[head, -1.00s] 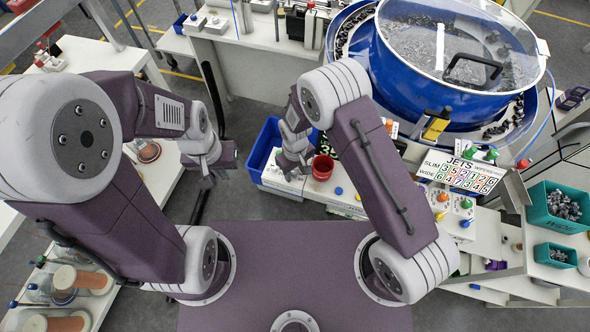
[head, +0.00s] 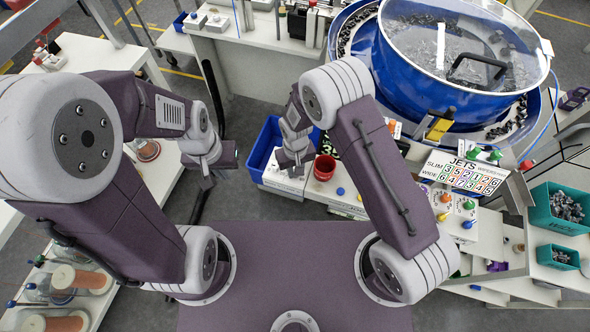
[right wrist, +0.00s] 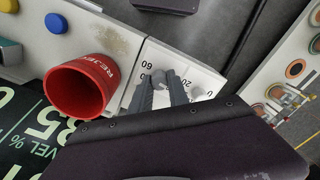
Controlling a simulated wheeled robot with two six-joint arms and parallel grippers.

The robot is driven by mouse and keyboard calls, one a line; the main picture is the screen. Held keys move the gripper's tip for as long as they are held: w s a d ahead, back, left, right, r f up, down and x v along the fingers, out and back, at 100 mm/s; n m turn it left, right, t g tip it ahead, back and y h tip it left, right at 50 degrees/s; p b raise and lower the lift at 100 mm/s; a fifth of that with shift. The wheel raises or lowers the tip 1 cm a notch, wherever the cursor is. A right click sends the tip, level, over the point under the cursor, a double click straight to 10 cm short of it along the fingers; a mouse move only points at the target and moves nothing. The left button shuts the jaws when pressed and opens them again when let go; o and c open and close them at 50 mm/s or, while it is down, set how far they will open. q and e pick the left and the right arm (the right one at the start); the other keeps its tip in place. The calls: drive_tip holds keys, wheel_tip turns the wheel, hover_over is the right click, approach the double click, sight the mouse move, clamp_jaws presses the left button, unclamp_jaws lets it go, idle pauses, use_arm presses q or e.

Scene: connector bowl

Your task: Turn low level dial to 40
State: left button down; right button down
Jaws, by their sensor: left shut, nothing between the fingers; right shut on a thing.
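The low level dial (right wrist: 158,76) is a small grey knob on a white panel with printed numbers, in the right wrist view. My right gripper (right wrist: 168,82) is shut on it from above, and its fingers cover much of the knob and some numbers. Which number the dial points to cannot be read. In the head view my right gripper (head: 295,168) is at the white panel (head: 285,184), just left of a red cup (head: 324,167). My left gripper (head: 207,168) is shut and empty, in the air at the left, away from the panel.
The red cup also stands close beside the fingers in the right wrist view (right wrist: 80,90). A blue bin (head: 262,150) lies behind the panel. The large blue bowl feeder (head: 440,75) is at the back right. Teal bins (head: 556,206) are at the far right.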

drive_tip(key=m, duration=0.4)
drive_tip(key=shift+d+m+b, duration=0.1)
drive_tip(key=shift+m+b, duration=0.25)
drive_tip(key=shift+m, duration=0.05)
drive_tip(key=m, duration=0.3)
drive_tip(key=shift+s+m, duration=0.1)
drive_tip(key=shift+m, duration=0.2)
drive_tip(key=m, duration=0.4)
drive_tip(key=shift+d+b, duration=0.1)
drive_tip(key=shift+b, duration=0.3)
drive_tip(key=shift+m, duration=2)
drive_tip(key=c, duration=1.3)
unclamp_jaws()
drive_tip(key=shift+o, duration=0.2)
drive_tip(key=shift+s, duration=0.1)
